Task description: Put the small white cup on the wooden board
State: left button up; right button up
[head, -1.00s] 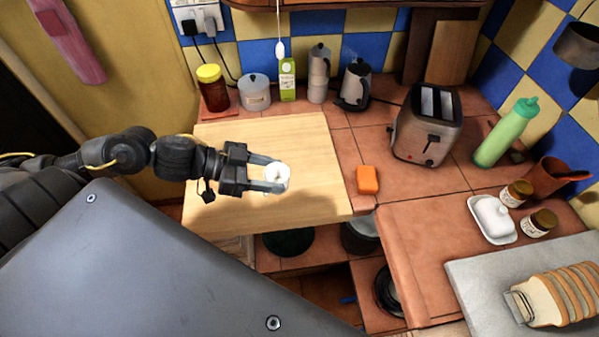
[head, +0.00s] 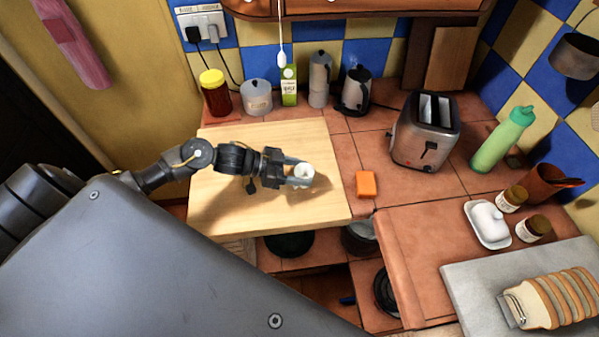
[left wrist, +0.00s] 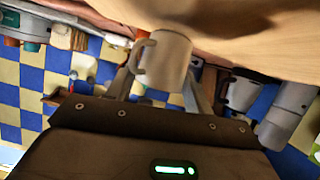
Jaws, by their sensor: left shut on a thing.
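The small white cup (head: 303,175) is between the fingers of my left gripper (head: 298,176), over the right part of the wooden board (head: 250,150). The gripper is shut on it. In the left wrist view the cup (left wrist: 165,62) sits between the two fingers (left wrist: 160,85), with its handle to the left and the pale board surface (left wrist: 270,30) close by. I cannot tell whether the cup's base touches the board. My right gripper is not in view.
An orange sponge-like block (head: 366,184) lies right of the board. The board's left part is clear.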

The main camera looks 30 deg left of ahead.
pick_arm(q)
jog(key=shift+f, duration=0.65)
jog(key=shift+f, duration=0.2)
jog(key=o, duration=1)
jog(key=shift+r, duration=0.15)
jog(key=b+v, duration=0.2)
jog(key=v, duration=0.9)
jog(key=shift+s+a+r, duration=0.25)
jog(key=shift+a, duration=0.1)
